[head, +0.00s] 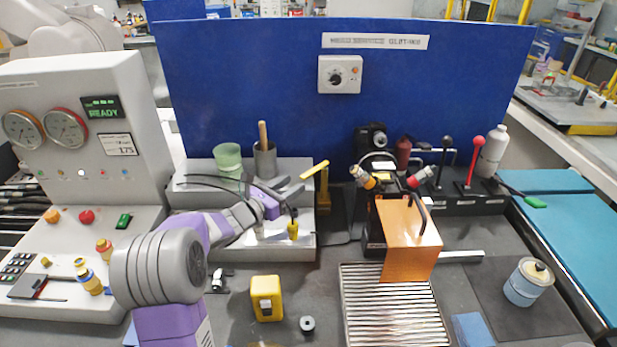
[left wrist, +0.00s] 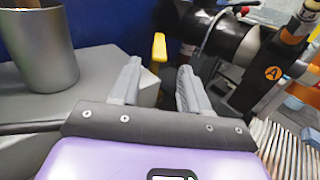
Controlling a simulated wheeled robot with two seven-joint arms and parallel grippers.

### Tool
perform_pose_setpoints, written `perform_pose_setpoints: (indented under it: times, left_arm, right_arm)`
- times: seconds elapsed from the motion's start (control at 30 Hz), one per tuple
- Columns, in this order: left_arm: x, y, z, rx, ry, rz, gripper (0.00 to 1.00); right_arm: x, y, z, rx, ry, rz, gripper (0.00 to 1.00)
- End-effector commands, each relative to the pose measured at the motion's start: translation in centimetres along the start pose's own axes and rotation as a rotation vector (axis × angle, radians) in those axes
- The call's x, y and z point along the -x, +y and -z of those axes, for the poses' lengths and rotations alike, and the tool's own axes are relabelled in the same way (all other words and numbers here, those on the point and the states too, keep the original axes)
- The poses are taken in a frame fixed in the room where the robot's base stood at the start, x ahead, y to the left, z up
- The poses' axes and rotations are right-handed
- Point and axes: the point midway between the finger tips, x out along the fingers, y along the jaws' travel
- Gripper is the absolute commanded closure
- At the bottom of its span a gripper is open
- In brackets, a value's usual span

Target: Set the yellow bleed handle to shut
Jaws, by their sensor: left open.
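The yellow bleed handle (head: 314,169) is a short bar in the head view, slanting up to the right near the top of a yellow post (head: 322,192). In the left wrist view a yellow piece, which looks like the handle (left wrist: 159,48), shows upright in line with the gap between my fingers. My left gripper (head: 290,188) is open and empty, just left of the handle and apart from it. Its two grey fingers also show in the left wrist view (left wrist: 160,78), with the yellow piece beyond their tips. My right gripper is in neither view.
A grey cup (head: 264,160) and a green cup (head: 228,157) stand left of the handle on a grey block. An orange-fronted unit (head: 408,235) stands to the right, with red (head: 471,160) and black levers behind it. A blue panel (head: 240,80) rises behind.

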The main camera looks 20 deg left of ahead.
Motion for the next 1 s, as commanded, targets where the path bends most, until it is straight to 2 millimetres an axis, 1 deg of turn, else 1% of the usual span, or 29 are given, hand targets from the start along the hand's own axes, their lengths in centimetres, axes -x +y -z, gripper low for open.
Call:
perform_pose_setpoints:
  times: [0.03, 0.1, 0.2, 0.3, 0.4, 0.5, 0.77, 0.8, 0.83, 1.0]
  left_arm:
    - [-1.3, -0.1, 0.1, -0.002, 0.000, 0.003, 0.54]
    - [-2.8, -0.1, -0.1, -0.003, -0.001, 0.004, 0.54]
    - [-4.6, 0.0, -0.1, -0.003, -0.001, 0.002, 0.54]
    - [-6.0, 0.0, -0.1, -0.002, 0.000, 0.001, 0.54]
    - [-6.9, 0.0, -0.2, -0.001, -0.002, 0.000, 0.54]
    - [-7.4, 0.0, -0.2, -0.001, 0.000, 0.000, 0.54]
    - [-7.5, 0.0, -0.2, 0.000, -0.001, 0.000, 0.54]
    - [-7.5, 0.0, -0.2, 0.000, -0.001, 0.000, 0.56]
    - [-7.5, 0.0, -0.2, 0.000, -0.001, 0.000, 0.60]
    - [-7.5, 0.0, -0.2, 0.000, -0.001, 0.000, 0.86]
  right_arm:
    - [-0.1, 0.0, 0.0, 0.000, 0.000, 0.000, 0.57]
    - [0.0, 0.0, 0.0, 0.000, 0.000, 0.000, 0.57]
    - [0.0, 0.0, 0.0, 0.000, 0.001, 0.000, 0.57]
    - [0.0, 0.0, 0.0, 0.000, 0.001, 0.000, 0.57]
    - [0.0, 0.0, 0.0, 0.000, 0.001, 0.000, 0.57]
    - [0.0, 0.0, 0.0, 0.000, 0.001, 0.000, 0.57]
    - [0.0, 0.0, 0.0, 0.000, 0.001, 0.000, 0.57]
    - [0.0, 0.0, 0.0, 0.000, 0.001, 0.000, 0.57]
    - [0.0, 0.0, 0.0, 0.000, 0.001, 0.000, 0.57]
    - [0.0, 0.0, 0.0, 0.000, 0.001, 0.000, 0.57]
